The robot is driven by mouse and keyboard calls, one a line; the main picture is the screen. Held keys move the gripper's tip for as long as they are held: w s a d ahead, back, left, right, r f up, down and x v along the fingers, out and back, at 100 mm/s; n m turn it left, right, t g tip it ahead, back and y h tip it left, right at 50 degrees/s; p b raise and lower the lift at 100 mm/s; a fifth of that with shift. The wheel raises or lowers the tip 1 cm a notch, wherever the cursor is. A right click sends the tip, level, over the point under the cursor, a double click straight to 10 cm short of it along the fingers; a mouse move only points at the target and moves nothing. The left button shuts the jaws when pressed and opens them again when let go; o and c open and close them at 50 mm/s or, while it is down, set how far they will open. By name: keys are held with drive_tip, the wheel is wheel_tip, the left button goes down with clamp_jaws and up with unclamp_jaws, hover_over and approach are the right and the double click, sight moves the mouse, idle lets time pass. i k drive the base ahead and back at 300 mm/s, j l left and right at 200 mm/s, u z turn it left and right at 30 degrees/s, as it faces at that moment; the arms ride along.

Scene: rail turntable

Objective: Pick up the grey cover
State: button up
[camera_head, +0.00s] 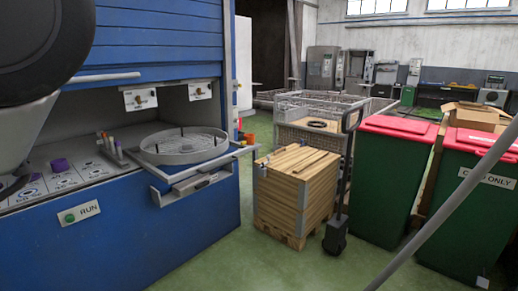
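A round grey rimmed piece (168,157) with a grid-like inside sits on a pull-out shelf (176,191) at the front of a blue cabinet (160,245). I cannot tell for sure whether it is the grey cover. Short dark pegs stand up around its rim. No other clear grey cover shows. Dark and pale rounded parts of my arm fill the upper left and hide part of the cabinet. My gripper is not in view.
Marker-like sticks (109,146) stand left of the round piece. Purple-marked panels (62,172) lie further left. A stack of wooden boards (297,190) on a pallet, a hand truck (338,225) and red-lidded green bins (385,185) stand right. Green floor is clear before the cabinet.

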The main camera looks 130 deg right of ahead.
sight(186, 148)
drive_tip(key=z, duration=3.8)
drive_tip(key=i+u, duration=0.1)
drive_tip(key=u, duration=0.35)
drive_tip(key=i+l+u, duration=0.35)
drive_tip(key=l, duration=0.3)
drive_tip(key=i+l+u, duration=0.15)
drive_tip(key=l, duration=0.25)
drive_tip(key=i+l+u, duration=0.15)
drive_tip(key=l, duration=0.25)
drive_tip(key=i+l, duration=0.2)
drive_tip(key=l, duration=0.15)
drive_tip(key=i+l, duration=0.15)
drive_tip(key=l, duration=0.25)
drive_tip(key=i+l, duration=0.2)
drive_tip(key=l, duration=0.15)
